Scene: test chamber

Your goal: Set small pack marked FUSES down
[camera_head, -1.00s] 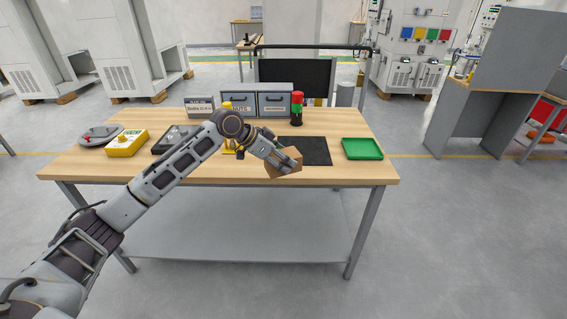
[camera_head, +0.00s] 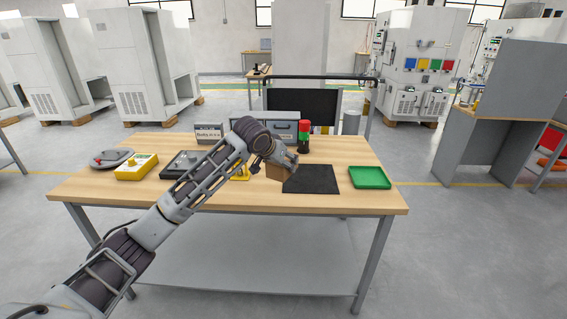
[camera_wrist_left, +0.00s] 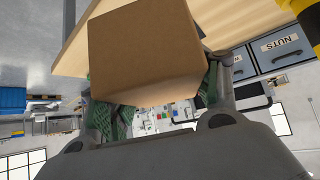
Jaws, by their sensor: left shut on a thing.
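My left gripper (camera_head: 283,160) is shut on a small brown cardboard pack (camera_head: 276,173). In the head view the pack shows beside the left edge of a black mat (camera_head: 318,181) on the table. I cannot tell whether it touches the tabletop. In the left wrist view the pack (camera_wrist_left: 145,45) fills the upper middle, between the green-padded fingers of my left gripper (camera_wrist_left: 158,100). No FUSES marking shows on its visible faces. My right gripper is not in view.
On the wooden table (camera_head: 120,192) stand a green tray (camera_head: 370,178), a red-green signal light (camera_head: 304,137), a yellow box (camera_head: 136,167), a dark grey case (camera_head: 184,164) and grey drawers (camera_head: 284,130), one labelled NUTS in the wrist view. The mat's visible surface is clear.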

